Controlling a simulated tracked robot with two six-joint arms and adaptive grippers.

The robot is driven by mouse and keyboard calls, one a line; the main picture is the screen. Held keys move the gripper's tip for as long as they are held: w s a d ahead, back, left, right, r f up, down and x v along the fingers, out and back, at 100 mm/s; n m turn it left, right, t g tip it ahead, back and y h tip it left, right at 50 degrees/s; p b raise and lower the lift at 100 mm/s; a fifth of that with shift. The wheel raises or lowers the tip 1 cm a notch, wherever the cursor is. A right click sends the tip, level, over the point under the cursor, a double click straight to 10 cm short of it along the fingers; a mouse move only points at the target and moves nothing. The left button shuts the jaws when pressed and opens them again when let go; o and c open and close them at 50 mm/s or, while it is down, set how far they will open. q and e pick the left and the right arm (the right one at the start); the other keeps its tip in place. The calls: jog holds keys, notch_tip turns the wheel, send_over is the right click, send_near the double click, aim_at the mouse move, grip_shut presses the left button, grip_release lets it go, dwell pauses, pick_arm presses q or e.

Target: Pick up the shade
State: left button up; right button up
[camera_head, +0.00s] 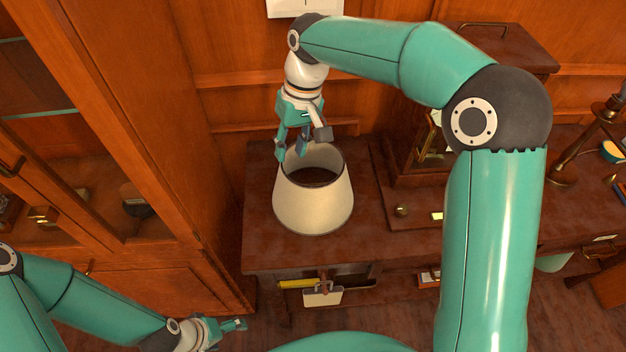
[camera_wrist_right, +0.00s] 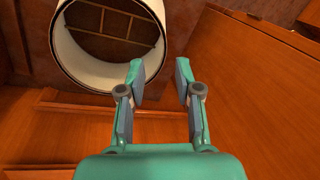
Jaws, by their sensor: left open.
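The shade (camera_head: 313,205) is a cream, open-topped tapered cylinder standing upright on the brown cabinet top. My right gripper (camera_head: 292,152) is above the back-left part of its upper rim, pointing down. In the right wrist view the shade (camera_wrist_right: 70,60) is at the upper left, and I look into its open end. There my right gripper (camera_wrist_right: 160,72) has its two fingers apart, with nothing held between them. The left finger overlaps the shade's rim in the picture; I cannot tell whether they touch. My left gripper (camera_head: 228,332) is low at the lower left, open and empty, away from the shade.
A glass-fronted wooden bookcase (camera_head: 190,150) stands close on the left, and a panelled wall is behind. A wooden clock-like case (camera_head: 430,140) on a base is right of the shade. A brass lamp stand (camera_head: 575,150) is further right. An open shelf with small items is below the top.

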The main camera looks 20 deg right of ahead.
aim_at(283, 182)
jog(key=shift+w+p+x, duration=0.1)
jog(key=shift+p+x, duration=0.35)
jog(key=shift+x, duration=2.3)
jog(key=shift+w+p+x, duration=0.15)
jog(key=shift+p+x, duration=0.25)
jog(key=shift+x, duration=2.4)
jog(key=shift+r, duration=0.1)
grip_shut()
